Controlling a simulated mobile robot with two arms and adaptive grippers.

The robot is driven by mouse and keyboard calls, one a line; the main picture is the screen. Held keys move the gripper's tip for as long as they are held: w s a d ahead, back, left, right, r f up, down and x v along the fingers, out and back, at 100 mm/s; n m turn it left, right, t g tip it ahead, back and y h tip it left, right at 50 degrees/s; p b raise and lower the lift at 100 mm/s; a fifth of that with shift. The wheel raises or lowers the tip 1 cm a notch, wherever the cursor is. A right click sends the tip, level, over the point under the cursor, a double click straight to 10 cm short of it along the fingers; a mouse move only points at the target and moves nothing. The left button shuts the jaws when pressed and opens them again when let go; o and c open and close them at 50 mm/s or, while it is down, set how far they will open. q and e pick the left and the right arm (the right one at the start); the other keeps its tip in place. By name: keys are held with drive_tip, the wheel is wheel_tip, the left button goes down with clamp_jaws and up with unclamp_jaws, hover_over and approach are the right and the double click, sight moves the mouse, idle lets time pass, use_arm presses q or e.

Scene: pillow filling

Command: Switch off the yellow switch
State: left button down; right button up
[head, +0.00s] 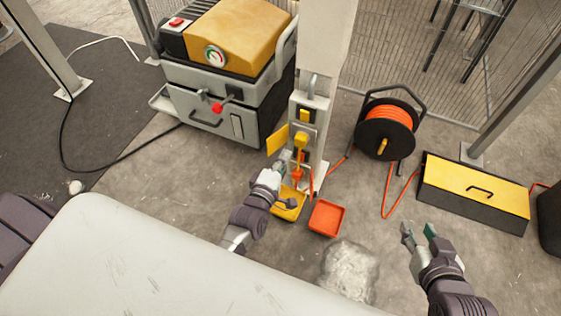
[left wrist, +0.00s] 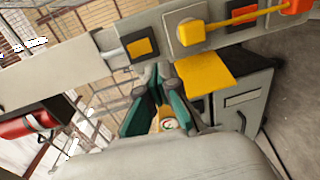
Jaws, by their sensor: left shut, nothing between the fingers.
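The yellow switch (head: 304,116) is a small yellow rocker in a dark frame on the post's panel. It also shows in the left wrist view (left wrist: 140,46), just above the fingertips. Below it, a yellow plug (head: 300,140) sits in a socket, with a yellow flap (head: 277,138) standing out beside it. My left gripper (head: 283,157) is shut and empty in front of the panel, below the switch in the head view. Its teal fingers (left wrist: 152,75) show in the left wrist view; I cannot tell any contact with the switch. My right gripper (head: 419,230) is open and empty, low at right.
A grey-yellow machine (head: 220,85) with a gauge stands left of the post (head: 325,50). An orange cable reel (head: 385,128), a yellow-lidded toolbox (head: 475,190) and an orange tray (head: 327,217) stand to the right. A pale surface (head: 150,260) fills the front left.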

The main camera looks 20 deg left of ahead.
use_arm(q)
drive_tip(key=shift+s+f, duration=0.15)
drive_tip(key=shift+s, duration=0.9)
